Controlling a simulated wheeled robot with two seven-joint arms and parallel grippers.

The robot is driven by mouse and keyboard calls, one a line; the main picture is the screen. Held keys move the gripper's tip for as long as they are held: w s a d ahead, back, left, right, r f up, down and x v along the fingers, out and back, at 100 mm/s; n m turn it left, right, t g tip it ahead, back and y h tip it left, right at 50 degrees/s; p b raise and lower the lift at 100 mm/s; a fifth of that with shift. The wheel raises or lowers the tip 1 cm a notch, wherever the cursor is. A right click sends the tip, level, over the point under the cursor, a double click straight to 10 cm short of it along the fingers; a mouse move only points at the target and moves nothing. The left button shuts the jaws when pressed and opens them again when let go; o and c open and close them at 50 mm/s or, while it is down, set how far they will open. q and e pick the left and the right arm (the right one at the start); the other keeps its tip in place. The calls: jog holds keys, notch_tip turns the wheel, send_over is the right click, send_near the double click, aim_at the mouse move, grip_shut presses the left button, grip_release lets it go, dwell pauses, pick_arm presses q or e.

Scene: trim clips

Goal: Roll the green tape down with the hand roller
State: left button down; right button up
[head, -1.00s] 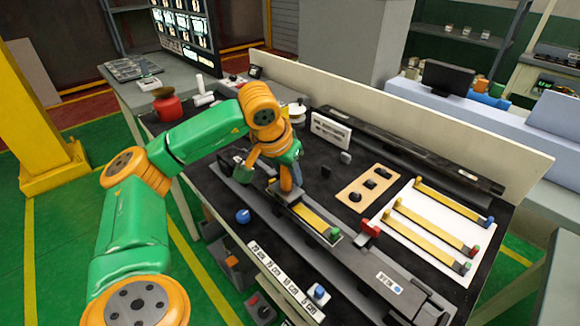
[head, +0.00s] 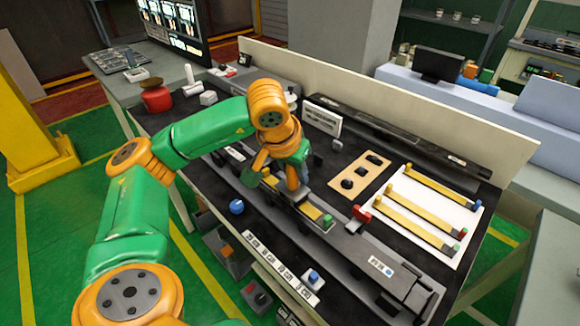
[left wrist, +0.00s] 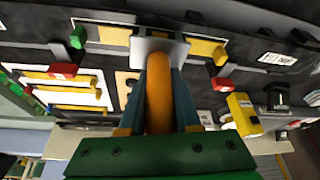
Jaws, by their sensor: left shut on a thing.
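The green tape shows as a yellow strip (head: 313,211) with a green tab (head: 327,221) at its near right end, lying along the grey rail on the bench. My left gripper (head: 292,178) is shut on the hand roller, whose orange handle (left wrist: 159,95) stands between the fingers. The roller's pale grey head (left wrist: 158,48) is over the middle of the strip and covers part of it. Whether it presses on the strip is hard to tell. My right gripper is in neither view.
A red clip (head: 361,213) stands beside the rail, right of the strip. A white board (head: 428,212) with several yellow strips and a wooden plate (head: 358,177) lie behind. A blue knob (head: 236,206) and a labelled tray (head: 283,268) are at the front edge.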

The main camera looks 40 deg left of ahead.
pick_arm(q)
jog(key=shift+s+d+f+p, duration=0.1)
jog(key=shift+d+p, duration=0.1)
jog(key=shift+d, duration=1)
jog(key=shift+s+d+p, duration=0.1)
jog(key=shift+d+p, duration=0.05)
jog(key=shift+d, duration=1.05)
jog(key=shift+a, duration=0.1)
jog(key=shift+w+a+b, duration=0.15)
jog(key=shift+a+b, duration=0.25)
jog(key=shift+a, duration=1.05)
jog(key=shift+w+a, duration=0.15)
jog(key=shift+a, duration=1.35)
jog(key=shift+w+a, duration=0.1)
jog(key=shift+a, duration=1.35)
notch_tip(320, 180, up, 8)
jog(key=p, duration=0.7)
jog(key=shift+w, duration=0.15)
